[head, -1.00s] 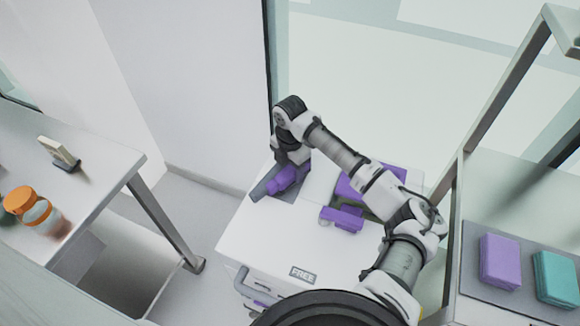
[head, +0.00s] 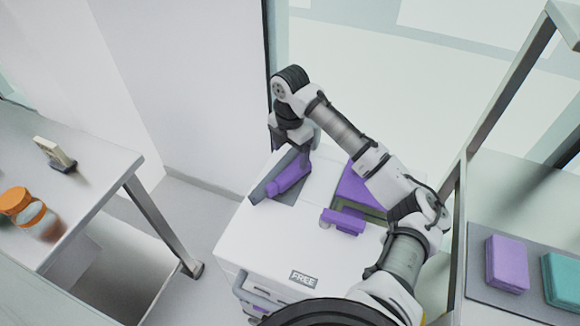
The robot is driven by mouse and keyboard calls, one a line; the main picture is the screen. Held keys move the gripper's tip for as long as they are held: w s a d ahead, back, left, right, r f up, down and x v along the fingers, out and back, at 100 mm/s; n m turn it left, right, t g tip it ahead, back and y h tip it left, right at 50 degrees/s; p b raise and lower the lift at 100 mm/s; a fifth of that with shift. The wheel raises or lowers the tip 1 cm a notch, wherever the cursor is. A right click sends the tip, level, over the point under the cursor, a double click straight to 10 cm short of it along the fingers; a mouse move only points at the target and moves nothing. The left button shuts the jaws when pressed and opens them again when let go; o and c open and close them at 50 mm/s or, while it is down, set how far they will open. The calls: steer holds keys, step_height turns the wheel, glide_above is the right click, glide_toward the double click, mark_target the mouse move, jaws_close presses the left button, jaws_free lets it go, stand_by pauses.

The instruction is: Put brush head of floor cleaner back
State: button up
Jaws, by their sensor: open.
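A purple piece (head: 289,177), perhaps the brush head, lies at a slant in a dark grey recess (head: 262,186) at the back left of the white cart top (head: 262,228). I cannot tell how fully it is seated. My gripper (head: 292,150) is open, pointing down just above the far end of this piece, and appears apart from it. A second purple part (head: 343,220) with a blocky shape sits near the middle of the cart top. A larger purple panel (head: 355,185) lies behind it, partly hidden by my arm.
A shelf at the right holds a purple block (head: 507,263) and a teal block (head: 562,278).

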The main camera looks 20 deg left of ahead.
mark_target(290, 167)
steer(key=shift+r+b, duration=0.35)
steer(key=shift+r, duration=2)
